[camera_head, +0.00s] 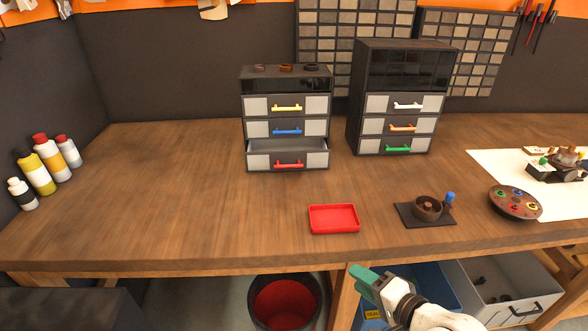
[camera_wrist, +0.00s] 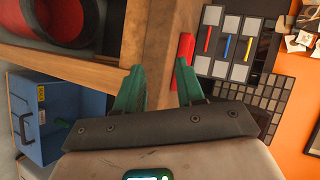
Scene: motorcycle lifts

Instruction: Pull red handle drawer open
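The red-handled drawer (camera_head: 260,161) is the bottom drawer of the left dark cabinet (camera_head: 241,97). It stands partly pulled out, with its empty-looking inside showing from above. Its red handle (camera_head: 289,164) is free, and it also shows in the wrist view (camera_wrist: 208,39). My gripper (camera_head: 362,279) is low at the front edge of the bench, well to the right of and nearer than the drawer. In the wrist view its green fingers (camera_wrist: 159,85) are apart with nothing between them.
A red tray (camera_head: 334,218) lies on the bench in front of the cabinet. A right cabinet (camera_head: 352,116), a small dark stand (camera_head: 427,210) and a round palette (camera_head: 515,203) stand to the right. Bottles (camera_head: 42,172) are at the left. Bench space before the drawer is clear.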

